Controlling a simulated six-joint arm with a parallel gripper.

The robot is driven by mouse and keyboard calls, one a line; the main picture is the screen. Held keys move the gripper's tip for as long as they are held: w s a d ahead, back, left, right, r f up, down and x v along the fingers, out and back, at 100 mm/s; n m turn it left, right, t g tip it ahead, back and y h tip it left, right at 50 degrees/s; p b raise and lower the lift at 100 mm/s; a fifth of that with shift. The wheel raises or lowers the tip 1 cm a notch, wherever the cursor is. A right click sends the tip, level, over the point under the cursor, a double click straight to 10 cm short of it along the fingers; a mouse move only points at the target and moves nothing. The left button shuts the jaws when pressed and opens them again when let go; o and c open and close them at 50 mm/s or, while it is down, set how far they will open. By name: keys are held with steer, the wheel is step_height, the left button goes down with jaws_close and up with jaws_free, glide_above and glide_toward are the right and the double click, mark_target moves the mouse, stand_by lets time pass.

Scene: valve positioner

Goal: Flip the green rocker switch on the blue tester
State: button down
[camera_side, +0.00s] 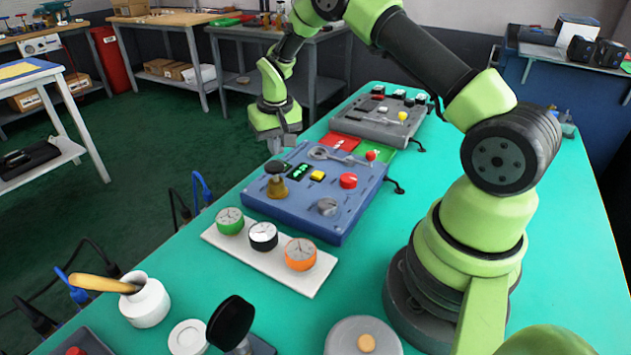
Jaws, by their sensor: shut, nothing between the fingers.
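The blue tester (300,206) lies on the teal table in the middle of the view. A small green part in a black frame (301,170) is on its top, left of a yellow button (317,175). It looks like the green rocker switch, but it is too small to tell which way it is tipped. My gripper (283,146) is above the far left edge of the tester, apart from the green part. Its fingers point down and are shut with nothing held.
A grey panel (380,122) stands behind. A white strip with gauges (268,271) lies in front. Free teal table is at right.

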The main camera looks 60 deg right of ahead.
steer(key=shift+f, duration=1.1)
stand_by(0.4)
steer(key=shift+r, duration=3.5)
